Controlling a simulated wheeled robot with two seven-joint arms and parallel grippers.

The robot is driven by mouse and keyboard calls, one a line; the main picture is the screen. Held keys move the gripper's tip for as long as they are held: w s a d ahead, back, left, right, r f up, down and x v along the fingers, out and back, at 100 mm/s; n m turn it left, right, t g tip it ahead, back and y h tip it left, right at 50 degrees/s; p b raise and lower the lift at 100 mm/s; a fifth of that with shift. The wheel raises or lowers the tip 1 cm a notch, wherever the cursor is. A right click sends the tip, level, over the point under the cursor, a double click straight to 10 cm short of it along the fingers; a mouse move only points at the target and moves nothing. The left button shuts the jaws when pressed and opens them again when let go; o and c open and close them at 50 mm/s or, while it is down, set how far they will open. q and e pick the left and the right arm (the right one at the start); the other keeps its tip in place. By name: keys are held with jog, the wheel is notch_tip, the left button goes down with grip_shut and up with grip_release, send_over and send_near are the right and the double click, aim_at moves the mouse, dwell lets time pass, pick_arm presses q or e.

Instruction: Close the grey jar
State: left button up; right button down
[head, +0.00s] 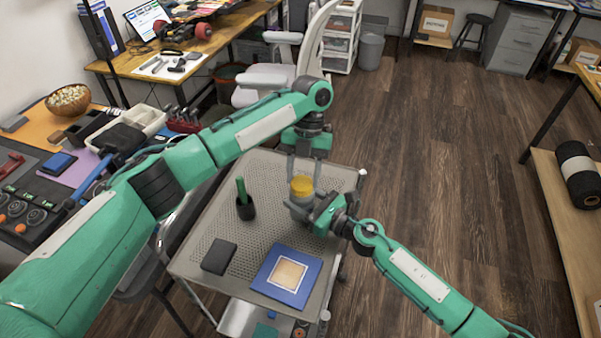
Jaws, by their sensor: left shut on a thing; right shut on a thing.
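The grey jar (300,204) stands upright near the far right part of the perforated grey cart top (215,225). A yellow-orange lid (301,186) is at its mouth; whether it is seated or threaded I cannot tell. My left gripper (303,180) points down from above, its fingers shut on the lid from both sides. My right gripper (308,207) comes in from the right and is shut on the jar's body, partly hiding it.
On the cart, a black cup (246,208) with a green-handled tool stands to the left. A dark flat box (219,256) and a blue board with a tan square (288,276) lie nearer. Cluttered desks are at left; open wooden floor (455,170) is at right.

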pick_arm(q)
jog(key=m, duration=0.2)
jog(key=m+y, duration=0.1)
jog(key=m, duration=0.1)
jog(key=m+t+y, duration=0.1)
jog(key=m, duration=0.1)
jog(key=shift+s+d+m, duration=0.15)
jog(key=shift+d+m, duration=0.15)
jog(key=o, duration=0.9)
jog(key=shift+o, duration=0.2)
jog(key=shift+r, duration=2.25)
jog(key=shift+c, duration=0.3)
